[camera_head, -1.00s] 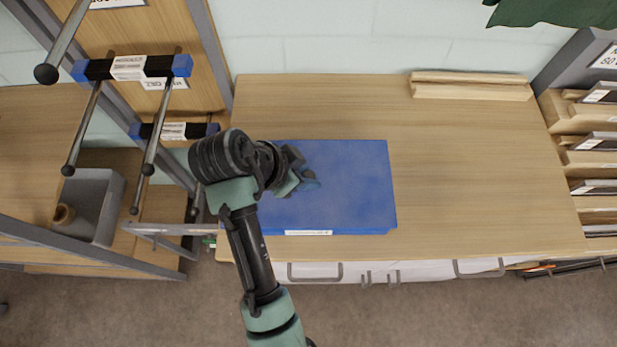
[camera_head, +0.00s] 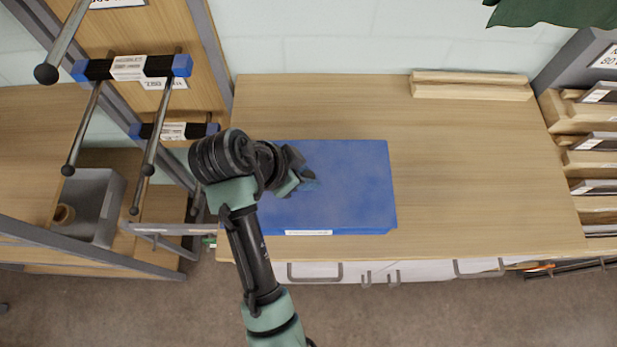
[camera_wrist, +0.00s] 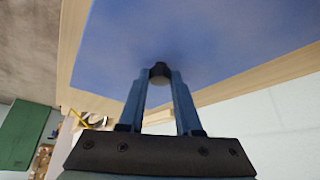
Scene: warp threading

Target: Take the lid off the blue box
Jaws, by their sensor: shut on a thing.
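The blue box (camera_head: 350,190) stands on the wooden worktop with its flat blue lid on top; a white label (camera_head: 309,232) shows on its front edge. In the wrist view the lid (camera_wrist: 200,45) fills the upper middle. My gripper (camera_head: 308,181) is over the left half of the lid. In the wrist view my gripper (camera_wrist: 160,82) has both blue fingers closed on a small dark round knob (camera_wrist: 160,70) on the lid. The lid sits on the box, with no gap that I can make out. My arm hides the box's left part.
The wooden worktop (camera_head: 470,170) is clear to the right of the box. Wooden strips (camera_head: 471,86) lie at its back edge. A rack with metal rods (camera_head: 150,130) stands close on the left, and shelves with wooden slats (camera_head: 590,150) on the right.

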